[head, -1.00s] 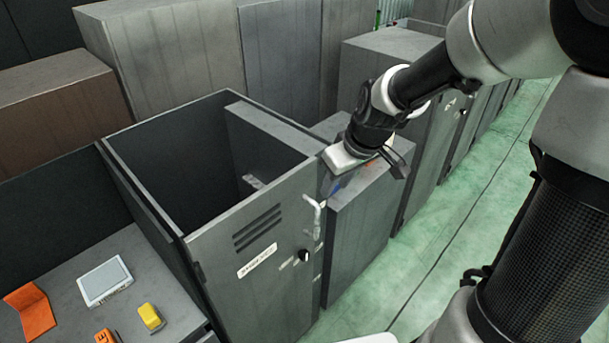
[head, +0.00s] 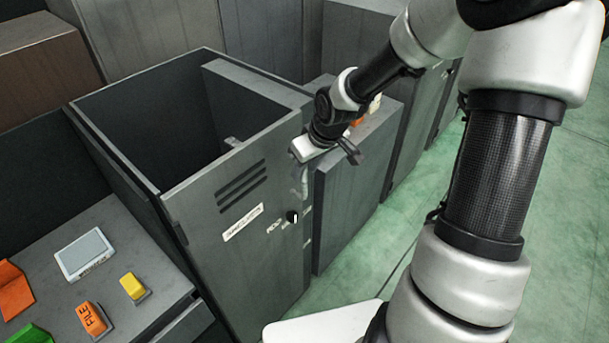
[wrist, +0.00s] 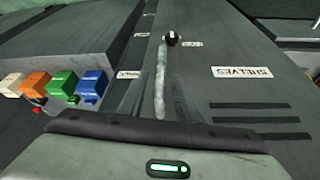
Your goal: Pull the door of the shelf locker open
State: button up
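The shelf locker (head: 182,200) is a grey open-topped cabinet. Its door (head: 235,265) looks shut, with vent slots, a white label and a black knob (head: 292,216). A pale upright bar handle (head: 304,182) is near the door's right edge. In the wrist view the handle (wrist: 161,85) runs up the middle, with the knob above it and the SHELVES label (wrist: 242,72) to the right. My gripper (head: 328,160) is at the handle's upper end. In the wrist view its dark fingers (wrist: 157,97) are apart, one on each side of the handle; contact cannot be told.
A lower grey cabinet (head: 345,215) stands just right of the locker. A desk (head: 110,235) at left holds a small screen device (head: 84,252) and coloured blocks. Coloured binders (wrist: 62,84) show in the wrist view. Green floor (head: 440,215) is open at right.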

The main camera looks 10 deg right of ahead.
jog(key=shift+x, duration=0.9)
jog(key=shift+c, duration=0.4)
grip_shut()
